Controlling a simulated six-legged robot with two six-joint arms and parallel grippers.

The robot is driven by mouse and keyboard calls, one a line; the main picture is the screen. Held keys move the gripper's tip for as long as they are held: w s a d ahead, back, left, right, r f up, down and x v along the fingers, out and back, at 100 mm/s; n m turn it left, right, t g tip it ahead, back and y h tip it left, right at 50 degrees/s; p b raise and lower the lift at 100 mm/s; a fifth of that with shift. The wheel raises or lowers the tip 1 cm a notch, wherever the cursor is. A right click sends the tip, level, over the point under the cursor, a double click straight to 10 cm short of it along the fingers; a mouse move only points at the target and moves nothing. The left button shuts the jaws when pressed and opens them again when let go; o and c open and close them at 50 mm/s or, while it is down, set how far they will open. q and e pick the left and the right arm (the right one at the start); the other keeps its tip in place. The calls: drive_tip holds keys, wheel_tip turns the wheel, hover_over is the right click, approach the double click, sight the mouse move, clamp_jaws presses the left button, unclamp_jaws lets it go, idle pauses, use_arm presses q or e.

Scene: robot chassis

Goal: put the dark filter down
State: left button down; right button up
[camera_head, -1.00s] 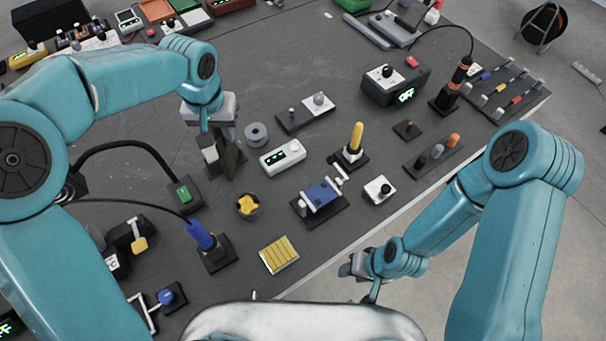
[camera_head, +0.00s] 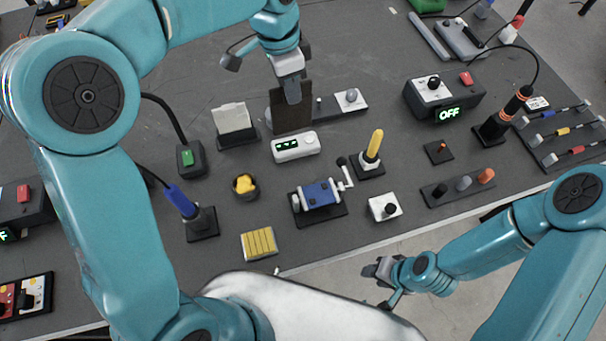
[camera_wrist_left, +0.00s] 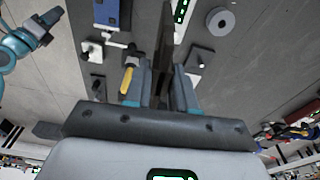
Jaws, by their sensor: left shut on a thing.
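My left gripper (camera_head: 292,94) is shut on the dark filter (camera_head: 291,115), a flat brown-black plate hanging upright below the fingers. In the left wrist view the dark filter (camera_wrist_left: 164,45) shows edge-on between the two fingers (camera_wrist_left: 162,90). In the head view it is in front of the left part of a black base with a white knob (camera_head: 350,97). I cannot tell its exact height over the table. A pale filter (camera_head: 233,119) stands in a dark holder (camera_head: 238,138) to the left. My right gripper (camera_head: 380,270) is off the table's front edge, too small to judge.
A white display box (camera_head: 297,147) lies just in front of the dark filter. A blue cranked device (camera_head: 318,195) and a yellow-handled lever (camera_head: 373,148) stand nearer. A grey ring (camera_wrist_left: 220,21) shows in the left wrist view. The table behind the pale filter is fairly clear.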

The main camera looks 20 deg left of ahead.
use_arm(q)
wheel_tip(320, 180, up, 3)
drive_tip(key=s+d+m+g+b, duration=0.1)
drive_tip(key=s+d+m+b, duration=0.15)
drive_tip(key=m, duration=0.65)
wheel_tip(320, 180, down, 19)
drive_tip(key=shift+w+d+m, duration=0.15)
drive_tip(key=shift+w+m, duration=0.15)
drive_tip(key=shift+f, duration=0.15)
drive_tip(key=c, duration=0.9)
unclamp_jaws()
drive_tip(key=shift+w+f, duration=0.1)
drive_tip(key=shift+c, duration=0.2)
